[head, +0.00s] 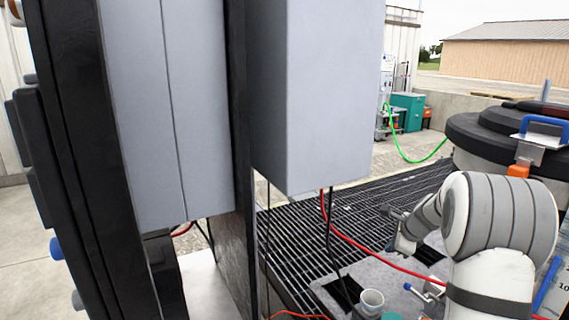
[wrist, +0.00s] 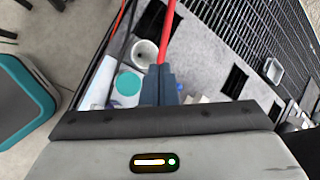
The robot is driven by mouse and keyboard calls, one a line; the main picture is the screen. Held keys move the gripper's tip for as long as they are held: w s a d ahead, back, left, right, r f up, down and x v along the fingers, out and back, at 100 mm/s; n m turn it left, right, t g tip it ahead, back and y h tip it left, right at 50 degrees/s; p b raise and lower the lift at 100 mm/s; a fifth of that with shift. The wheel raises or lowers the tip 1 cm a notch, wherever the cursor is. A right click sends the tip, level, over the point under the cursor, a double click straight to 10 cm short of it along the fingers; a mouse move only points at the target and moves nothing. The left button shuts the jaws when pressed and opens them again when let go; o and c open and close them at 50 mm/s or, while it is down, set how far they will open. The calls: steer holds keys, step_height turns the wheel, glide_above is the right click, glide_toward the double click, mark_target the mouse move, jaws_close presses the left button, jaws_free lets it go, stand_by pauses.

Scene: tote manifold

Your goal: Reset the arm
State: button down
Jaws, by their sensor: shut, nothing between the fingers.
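My arm (head: 495,225) stands at the right of the head view, its thick grey-and-white links bent over and reaching left above the grey platform. Its far end is small and partly hidden there. In the wrist view my gripper (wrist: 161,78) has its dark fingers together, with nothing seen held. A red hose (wrist: 168,35) runs in line with the fingertips in that view; whether it touches them I cannot tell. Below the fingers lies a grey surface with a white cup (wrist: 145,53) and a teal-topped round container (wrist: 127,84).
Tall grey cabinets (head: 315,90) on dark posts fill the left and middle of the head view. A red hose (head: 375,262) crosses the black floor grating (head: 310,235). A dark-lidded drum (head: 490,135) stands behind my arm. A teal-edged box (wrist: 22,105) is at left in the wrist view.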

steer(key=s+a+r+n+g, duration=0.1)
steer(key=s+a+r+n, duration=0.4)
steer(key=s, duration=0.4)
steer(key=s+a+r+n+g, duration=0.1)
steer(key=s+a+r+n, duration=0.2)
steer(key=s+a+n, duration=0.45)
steer(key=s+a+f+n+h, duration=0.1)
steer(key=s+n, duration=0.4)
steer(key=s, duration=0.5)
steer(key=s+a+f+n+g+h, duration=0.1)
steer(key=s+a+n, duration=0.2)
steer(key=s, duration=0.6)
steer(key=shift+s+n, duration=0.4)
steer(key=shift+n, duration=0.65)
